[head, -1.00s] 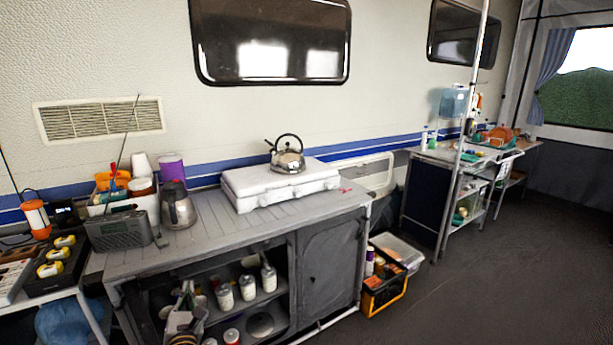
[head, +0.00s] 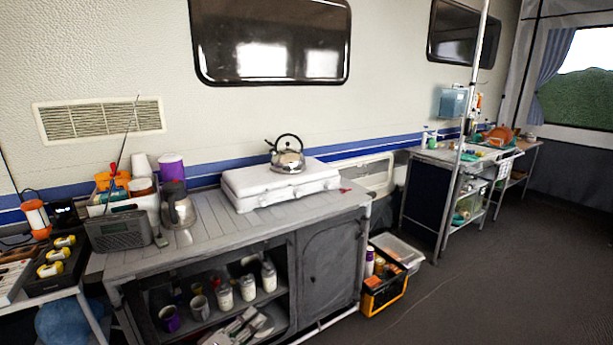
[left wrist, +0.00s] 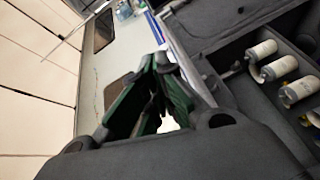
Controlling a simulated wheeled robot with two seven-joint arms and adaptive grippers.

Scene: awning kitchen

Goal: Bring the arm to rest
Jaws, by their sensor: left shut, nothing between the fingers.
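My left gripper (head: 240,325) shows at the bottom of the head view, in front of the open shelves of the grey kitchen cabinet (head: 215,238). It holds nothing. In the left wrist view its dark green fingers (left wrist: 156,62) come together at the tips with nothing between them. Most of my left arm is below the picture edge. My right gripper is not in view.
A silver kettle (head: 287,155) stands on the white stove (head: 280,185) on the cabinet. Canisters (head: 268,277) and mugs (head: 169,318) stand on the shelves close to the gripper. A black and orange crate (head: 385,290) is on the floor. Floor at right is clear.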

